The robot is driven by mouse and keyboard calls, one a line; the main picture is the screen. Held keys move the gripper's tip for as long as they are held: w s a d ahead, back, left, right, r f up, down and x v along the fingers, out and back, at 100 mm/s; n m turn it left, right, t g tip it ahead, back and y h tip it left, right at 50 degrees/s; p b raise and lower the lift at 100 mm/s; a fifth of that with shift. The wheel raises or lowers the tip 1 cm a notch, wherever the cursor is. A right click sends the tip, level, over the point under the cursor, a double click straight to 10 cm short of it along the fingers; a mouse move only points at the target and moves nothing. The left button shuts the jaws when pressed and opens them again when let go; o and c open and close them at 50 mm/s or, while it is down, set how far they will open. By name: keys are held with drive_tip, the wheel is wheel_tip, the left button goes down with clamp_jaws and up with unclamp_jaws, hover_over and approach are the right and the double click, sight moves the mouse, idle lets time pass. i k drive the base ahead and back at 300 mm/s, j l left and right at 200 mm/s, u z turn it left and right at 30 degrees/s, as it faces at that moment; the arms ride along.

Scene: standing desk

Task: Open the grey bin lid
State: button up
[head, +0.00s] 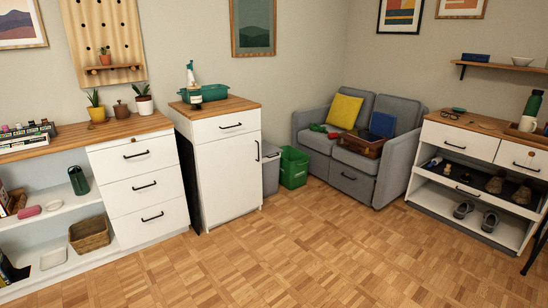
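A grey bin (271,174) stands on the floor just right of the white cabinet, partly hidden behind the cabinet's side. Its top (270,150) is small in the head view, and I cannot tell clearly how the lid sits. A green bin (294,170) stands right next to it, on its right. My gripper is not in view.
The white cabinet (228,172) with a wooden top stands left of the bins, bearing a green tray and a bottle. A grey sofa (352,185) is to their right. A shoe bench (470,180) stands far right. The parquet floor (300,245) in front is clear.

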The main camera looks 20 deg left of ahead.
sight(268, 150)
drive_tip(key=i+j+u, duration=0.15)
drive_tip(key=i+j, duration=0.3)
drive_tip(key=i+j+u, duration=0.2)
drive_tip(key=i+j, duration=0.15)
drive_tip(key=i, duration=0.3)
drive_tip(key=i+j+u, duration=0.15)
drive_tip(key=i, duration=0.45)
drive_tip(key=i+j+u, duration=0.15)
drive_tip(key=i+j, duration=0.15)
drive_tip(key=i, duration=0.35)
drive_tip(key=i+j+u, duration=0.15)
drive_tip(key=i, duration=0.45)
